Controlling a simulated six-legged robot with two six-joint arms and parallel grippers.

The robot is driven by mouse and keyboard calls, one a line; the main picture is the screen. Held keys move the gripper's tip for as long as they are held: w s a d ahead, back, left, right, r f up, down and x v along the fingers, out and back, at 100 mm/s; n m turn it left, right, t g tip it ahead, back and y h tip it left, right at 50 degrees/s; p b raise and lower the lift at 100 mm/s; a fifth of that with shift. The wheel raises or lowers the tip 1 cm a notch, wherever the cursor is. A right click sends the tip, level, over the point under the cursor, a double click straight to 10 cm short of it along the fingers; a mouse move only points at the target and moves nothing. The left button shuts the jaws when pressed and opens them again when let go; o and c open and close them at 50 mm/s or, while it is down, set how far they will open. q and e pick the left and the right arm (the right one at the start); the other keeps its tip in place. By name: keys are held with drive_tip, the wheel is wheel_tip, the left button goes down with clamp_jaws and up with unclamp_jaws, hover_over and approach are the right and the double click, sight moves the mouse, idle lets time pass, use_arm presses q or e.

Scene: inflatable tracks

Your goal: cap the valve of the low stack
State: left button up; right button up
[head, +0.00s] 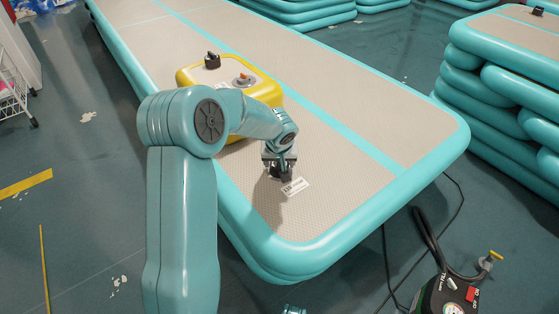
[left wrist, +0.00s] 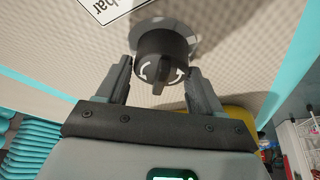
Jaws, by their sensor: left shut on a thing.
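The low stack (head: 370,205) is the long teal-edged inflatable track with a beige top in the middle of the head view. My left gripper (head: 279,172) is over its near end, beside a white printed label (head: 295,187). In the left wrist view my left gripper (left wrist: 158,68) is shut on a round black cap (left wrist: 163,48) with a ridged grip and white curved marks. A grey round patch shows behind the cap at the track's surface; the valve itself is hidden, and I cannot tell whether the cap is seated. My right gripper is out of view.
A yellow case (head: 262,86) with black and grey-orange fittings on top stands on the track behind my left arm. A taller stack (head: 500,90) is at the right. A pump (head: 447,296) with a black hose lies on the floor at lower right.

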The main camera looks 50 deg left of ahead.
use_arm(q)
drive_tip(key=n, duration=0.2)
drive_tip(key=n+g+y, duration=0.1)
drive_tip(key=n, duration=0.1)
drive_tip(key=shift+g, duration=0.3)
drive_tip(key=o, duration=1.1)
drive_tip(key=v, duration=0.2)
drive_tip(key=shift+d+r, duration=0.15)
drive_tip(key=shift+r, duration=0.2)
drive_tip(key=s+d, duration=0.1)
drive_tip(key=d, duration=0.2)
drive_tip(key=s+d, duration=0.1)
drive_tip(key=d, duration=0.3)
drive_tip(key=s+d, duration=0.2)
drive_tip(key=d, duration=0.2)
drive_tip(key=shift+s+d+r, duration=0.1)
drive_tip(key=shift+d+r, duration=0.05)
drive_tip(key=shift+d, duration=0.1)
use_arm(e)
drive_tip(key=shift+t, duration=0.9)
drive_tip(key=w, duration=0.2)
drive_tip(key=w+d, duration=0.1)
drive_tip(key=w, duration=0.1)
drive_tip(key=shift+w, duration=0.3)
use_arm(q)
drive_tip(key=shift+r, duration=0.1)
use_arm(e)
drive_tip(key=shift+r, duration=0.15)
